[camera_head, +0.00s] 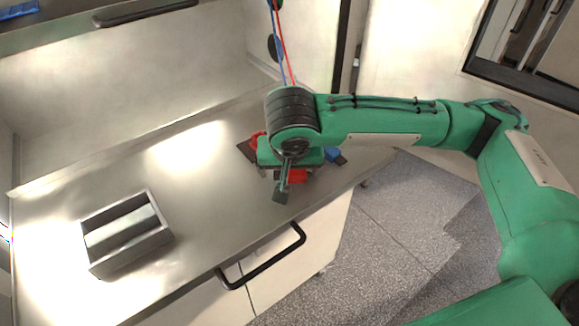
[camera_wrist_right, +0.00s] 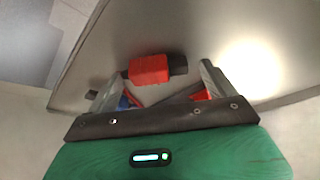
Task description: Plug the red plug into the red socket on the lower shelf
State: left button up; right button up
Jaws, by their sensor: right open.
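A red plug (camera_head: 298,176) with a dark end is on the steel shelf near its front right corner. My right gripper (camera_head: 287,187) is above it and partly covers it. In the right wrist view the red plug (camera_wrist_right: 149,69) shows between the spread fingers of the open right gripper (camera_wrist_right: 157,76), with space on both sides. I cannot tell how high the fingers are above the shelf. Another red part (camera_head: 257,139) sits just behind the gripper; it is mostly hidden. I cannot make out the red socket. My left gripper is not in view.
A blue part (camera_head: 335,156) lies right of the gripper. Red and blue cables (camera_head: 284,55) hang behind my right arm. A grey metal open box (camera_head: 128,234) stands at the left of the shelf (camera_head: 205,215). A black handle (camera_head: 262,262) sticks out below the front edge.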

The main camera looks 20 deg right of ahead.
jog(key=v, duration=1.4)
jog(key=shift+s+f, duration=0.15)
